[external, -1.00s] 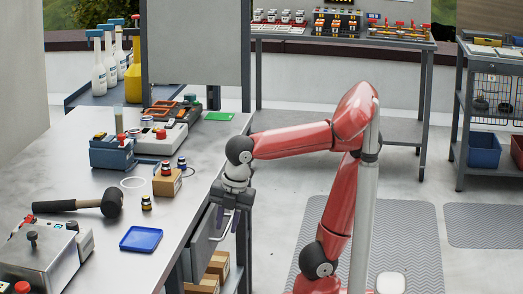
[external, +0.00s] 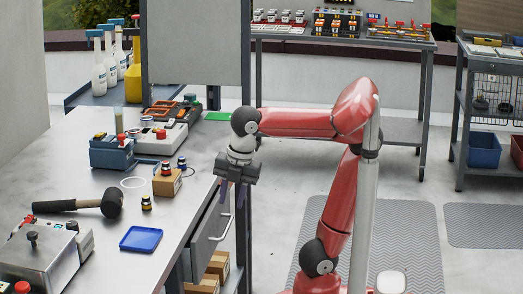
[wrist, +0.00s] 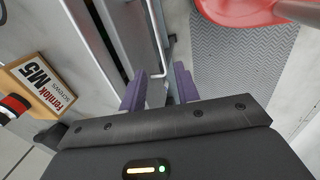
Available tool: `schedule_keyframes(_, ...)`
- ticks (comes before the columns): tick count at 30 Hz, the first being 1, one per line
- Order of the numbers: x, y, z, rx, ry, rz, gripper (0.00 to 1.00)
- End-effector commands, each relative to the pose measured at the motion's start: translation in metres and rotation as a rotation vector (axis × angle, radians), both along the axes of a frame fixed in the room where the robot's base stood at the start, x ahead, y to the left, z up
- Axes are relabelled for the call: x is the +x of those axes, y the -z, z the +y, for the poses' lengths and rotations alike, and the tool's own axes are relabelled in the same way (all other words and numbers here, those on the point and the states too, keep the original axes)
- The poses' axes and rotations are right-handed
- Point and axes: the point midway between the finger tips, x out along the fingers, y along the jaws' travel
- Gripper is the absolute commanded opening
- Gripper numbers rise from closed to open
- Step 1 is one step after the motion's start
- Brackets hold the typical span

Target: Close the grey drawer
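The grey drawer (external: 207,230) is under the near right edge of the metal workbench (external: 100,165); its front stands out a little past the benchtop edge. Its pale bar handle (external: 223,231) faces right. My gripper (external: 233,194) points down, above the far end of the handle. In the wrist view, the purple fingers (wrist: 160,88) are spread apart with nothing clamped between them. The handle (wrist: 156,40) runs down the picture toward the gap between them. Whether a finger touches the handle or drawer front, I cannot tell. The drawer's inside is hidden.
A cardboard box (external: 168,181) with small jars stands on the bench near the gripper. A blue tray (external: 142,239) and a mallet (external: 88,204) lie further left. Cardboard boxes (external: 216,267) sit below the drawer. Floor right of the bench is open, with a grey mat (external: 410,235).

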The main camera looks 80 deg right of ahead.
Motion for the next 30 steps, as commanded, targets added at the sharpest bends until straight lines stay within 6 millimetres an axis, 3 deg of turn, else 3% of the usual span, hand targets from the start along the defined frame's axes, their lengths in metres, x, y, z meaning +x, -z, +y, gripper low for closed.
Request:
schedule_keyframes(6, 0.0, 0.0, 0.0, 0.0, 0.0, 0.0, 0.3)
schedule_keyframes(11, -0.011, 0.001, -0.006, -0.029, -0.095, -0.041, 0.09)
schedule_keyframes(13, -0.024, 0.002, -0.016, -0.077, -0.232, -0.096, 0.0)
schedule_keyframes(21, -0.078, 0.017, -0.083, -0.452, -0.986, -0.378, 0.0)
schedule_keyframes(25, -0.088, 0.026, -0.108, -0.633, -1.238, -0.456, 0.0)
schedule_keyframes(30, -0.09, 0.031, -0.124, -0.761, -1.388, -0.494, 0.0)
